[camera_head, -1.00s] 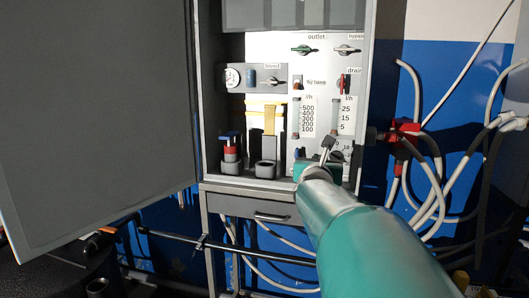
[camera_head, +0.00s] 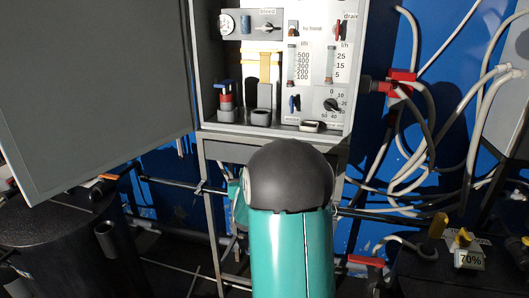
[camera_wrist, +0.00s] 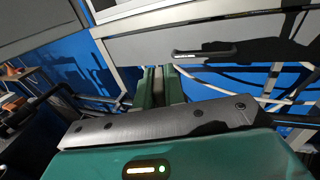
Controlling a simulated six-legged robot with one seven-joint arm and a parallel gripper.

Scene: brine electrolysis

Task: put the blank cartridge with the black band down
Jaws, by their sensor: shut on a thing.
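My gripper (camera_wrist: 160,86) is in the wrist view, its two green fingers pointing away from the wrist below the cabinet drawer. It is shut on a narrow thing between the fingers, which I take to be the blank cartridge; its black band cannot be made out. In the head view my gripper (camera_head: 238,198) is low in front of the cabinet stand, mostly hidden behind my arm. In the cabinet (camera_head: 208,60), a red and blue cartridge (camera_head: 226,99) stands in the left holder and a yellow piece (camera_head: 265,68) stands above the middle holder (camera_head: 261,117).
A small open socket (camera_head: 310,126) is at the right of the cabinet shelf. The drawer (camera_wrist: 200,42) is just beyond my gripper. The open grey door (camera_head: 95,90) fills the left. Hoses (camera_head: 425,150) hang at right, and black drums (camera_head: 65,245) stand low left.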

